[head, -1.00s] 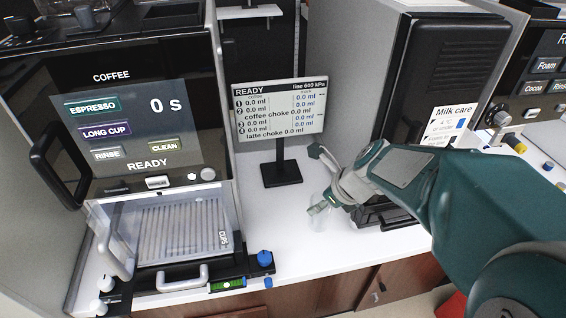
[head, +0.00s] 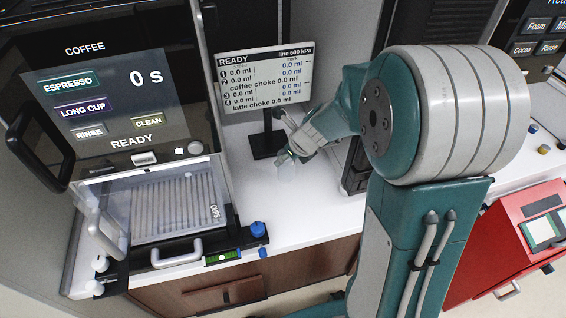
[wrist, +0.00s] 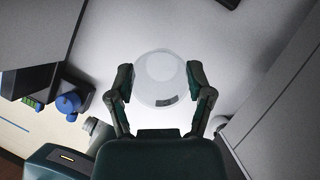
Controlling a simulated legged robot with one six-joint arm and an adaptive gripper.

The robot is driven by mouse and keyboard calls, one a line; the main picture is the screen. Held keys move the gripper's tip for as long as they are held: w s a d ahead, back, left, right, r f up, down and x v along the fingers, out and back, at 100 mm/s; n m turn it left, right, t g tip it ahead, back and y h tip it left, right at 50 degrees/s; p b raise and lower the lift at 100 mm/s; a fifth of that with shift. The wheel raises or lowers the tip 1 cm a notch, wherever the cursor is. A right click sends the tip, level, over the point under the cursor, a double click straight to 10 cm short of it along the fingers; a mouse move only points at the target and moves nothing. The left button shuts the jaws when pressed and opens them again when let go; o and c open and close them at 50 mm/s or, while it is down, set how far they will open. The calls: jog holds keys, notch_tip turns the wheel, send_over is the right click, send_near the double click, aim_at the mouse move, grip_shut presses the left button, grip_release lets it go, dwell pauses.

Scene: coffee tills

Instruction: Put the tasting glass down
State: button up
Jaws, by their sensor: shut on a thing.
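The tasting glass (wrist: 160,68) is clear and round, seen from above between the two fingers in the wrist view. My gripper (wrist: 161,88) is shut on it, with a finger at each side. In the head view my gripper (head: 291,156) is over the white counter (head: 290,206), in front of the display stand. The glass is faint there and partly hidden by the gripper. I cannot tell whether its base touches the counter.
The coffee machine (head: 110,100) stands at left, with a clear-fronted cup drawer (head: 160,205) and a blue knob (head: 258,229) at its right corner. A display (head: 265,80) on a black stand is behind my gripper. White counter is free around the glass. A red cabinet (head: 480,240) is at right.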

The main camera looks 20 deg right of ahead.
aim_at(284, 165)
jog(key=shift+w+d+f, duration=0.15)
jog(key=shift+w+f, duration=0.45)
jog(key=shift+f, duration=0.15)
jog(key=shift+w+a+f, duration=0.1)
jog(key=shift+w+f, duration=0.05)
jog(key=shift+f, duration=0.8)
jog(key=shift+w+a+f, duration=0.1)
jog(key=shift+f, duration=0.8)
jog(key=o, duration=1.3)
jog(key=shift+d+f, duration=0.1)
